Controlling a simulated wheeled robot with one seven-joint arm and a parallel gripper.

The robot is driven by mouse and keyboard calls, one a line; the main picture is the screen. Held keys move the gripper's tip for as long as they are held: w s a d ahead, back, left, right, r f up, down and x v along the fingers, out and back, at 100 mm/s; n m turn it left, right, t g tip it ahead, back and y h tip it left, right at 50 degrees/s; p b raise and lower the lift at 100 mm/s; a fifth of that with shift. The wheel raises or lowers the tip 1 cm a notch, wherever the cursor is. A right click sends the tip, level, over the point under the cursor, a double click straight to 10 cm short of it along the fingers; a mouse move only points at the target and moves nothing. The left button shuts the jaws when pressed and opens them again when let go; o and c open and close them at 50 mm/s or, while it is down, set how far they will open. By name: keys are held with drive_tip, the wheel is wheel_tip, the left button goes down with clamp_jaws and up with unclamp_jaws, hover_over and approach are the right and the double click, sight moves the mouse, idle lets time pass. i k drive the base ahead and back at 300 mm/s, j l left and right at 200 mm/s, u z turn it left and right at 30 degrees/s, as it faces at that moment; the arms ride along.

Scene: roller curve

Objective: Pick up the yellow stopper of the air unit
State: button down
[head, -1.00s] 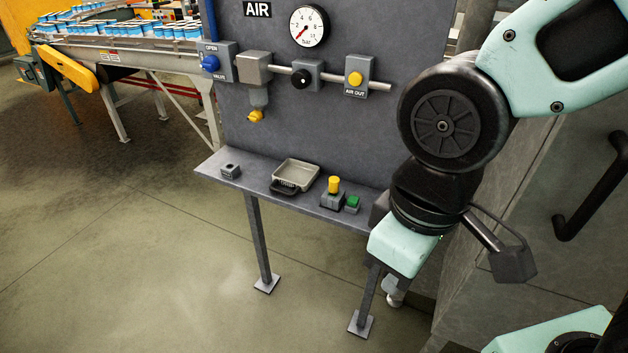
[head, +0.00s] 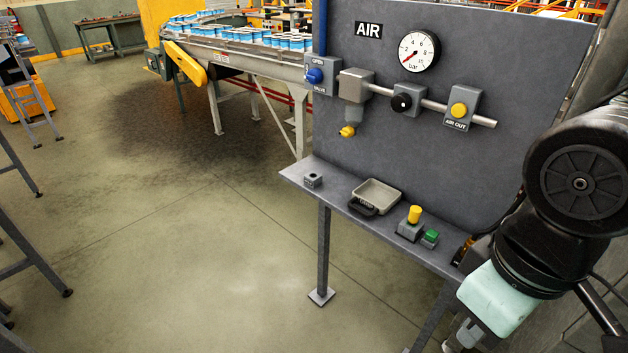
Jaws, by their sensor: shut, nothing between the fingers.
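The air unit is a grey panel (head: 440,170) marked AIR, with a shelf below. A yellow upright cylinder (head: 414,215) stands in a grey block (head: 409,231) on the shelf. A round yellow piece (head: 458,110) sits on the AIR OUT box, and a yellow piece (head: 347,131) hangs under the filter bowl. I cannot tell for sure which is called the stopper; none is touched by my arm. My arm comes down at the right, its mint link (head: 500,298) in front of the shelf's right end. My gripper's fingers do not show.
On the shelf are a grey tray (head: 398,194), a black object (head: 361,206), a green-topped block (head: 430,238) and a small grey block (head: 313,180). A gauge (head: 418,51) and blue valve (head: 315,75) are on the panel.

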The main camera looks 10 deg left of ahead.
sight(415, 211)
drive_tip(key=i+u, duration=0.1)
drive_tip(key=u, duration=0.25)
drive_tip(key=i+j+u, duration=0.1)
drive_tip(key=u, duration=0.25)
drive_tip(key=i+u, duration=0.15)
drive_tip(key=u, duration=0.2)
